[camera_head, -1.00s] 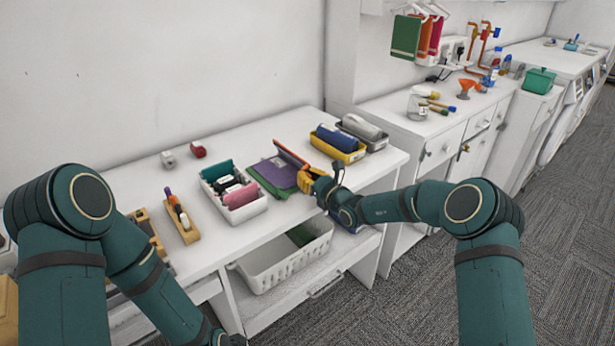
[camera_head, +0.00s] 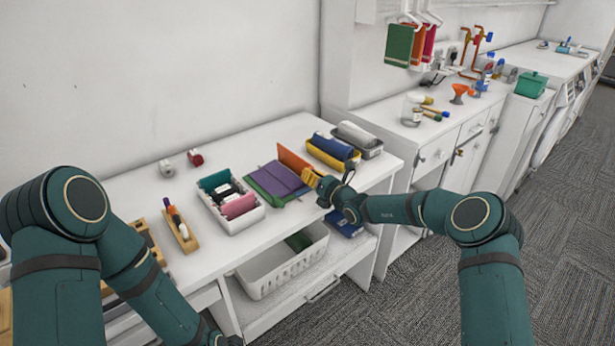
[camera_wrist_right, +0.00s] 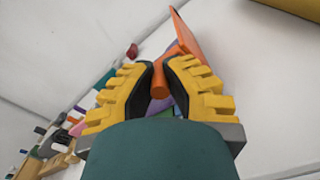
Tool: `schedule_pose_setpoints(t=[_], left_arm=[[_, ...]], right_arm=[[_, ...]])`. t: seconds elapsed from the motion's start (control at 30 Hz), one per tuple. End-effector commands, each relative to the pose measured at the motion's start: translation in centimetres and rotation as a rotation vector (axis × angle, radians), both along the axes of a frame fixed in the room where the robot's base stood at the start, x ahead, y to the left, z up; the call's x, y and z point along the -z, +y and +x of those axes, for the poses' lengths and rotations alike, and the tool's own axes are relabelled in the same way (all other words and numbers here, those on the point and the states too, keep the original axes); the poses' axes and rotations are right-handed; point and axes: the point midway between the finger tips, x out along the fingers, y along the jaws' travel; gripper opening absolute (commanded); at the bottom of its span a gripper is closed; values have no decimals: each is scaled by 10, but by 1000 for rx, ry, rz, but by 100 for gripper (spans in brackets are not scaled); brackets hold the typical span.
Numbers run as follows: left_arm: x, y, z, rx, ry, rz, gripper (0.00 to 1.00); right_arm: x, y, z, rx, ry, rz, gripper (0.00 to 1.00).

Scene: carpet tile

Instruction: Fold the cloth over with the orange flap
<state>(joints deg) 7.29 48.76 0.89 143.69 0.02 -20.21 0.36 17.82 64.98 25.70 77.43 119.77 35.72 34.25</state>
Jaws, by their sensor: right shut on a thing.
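The cloth lies on the white table in the head view, with a purple part (camera_head: 272,180) on top and green (camera_head: 292,198) showing along its edges. Its orange flap (camera_head: 292,160) stands tilted up along the far right side. My right gripper (camera_head: 313,178) is at the near end of the flap. In the right wrist view, its yellow fingers (camera_wrist_right: 160,82) are shut on an orange rod-like end (camera_wrist_right: 161,82) of the flap, whose flat orange face (camera_wrist_right: 187,35) rises beyond. The fingers hide most of the cloth there.
A white bin (camera_head: 259,217) with cloths stands left of the cloth. A yellow tray (camera_head: 350,162) with a blue roll and a grey tray (camera_head: 375,150) stand close behind at right. A white basket (camera_head: 255,285) is on the shelf below.

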Motion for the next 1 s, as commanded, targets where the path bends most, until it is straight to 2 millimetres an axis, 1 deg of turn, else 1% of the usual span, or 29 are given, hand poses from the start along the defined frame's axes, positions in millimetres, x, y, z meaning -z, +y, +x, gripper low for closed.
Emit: schedule_pose_setpoints(t=[0.1, 0.3, 0.87, 0.9, 0.97, 1.0], left_arm=[[-3, 0, 1, -2, -2, 0, 47], [-4, 0, 2, -3, -4, 1, 47], [-5, 0, 2, -4, -4, 1, 47], [-5, 0, 2, -4, -4, 1, 47], [-5, 0, 2, -4, -4, 1, 47], [-5, 0, 2, -4, -4, 1, 47]], right_arm=[[-3, -5, 3, 2, 34, 52, 0], [-5, -10, 7, 1, 31, 46, 0], [-5, -12, 9, 1, 30, 44, 0], [-5, -12, 9, 1, 30, 44, 22], [-5, -12, 9, 1, 30, 44, 43], [-5, -12, 8, 1, 30, 44, 46]])
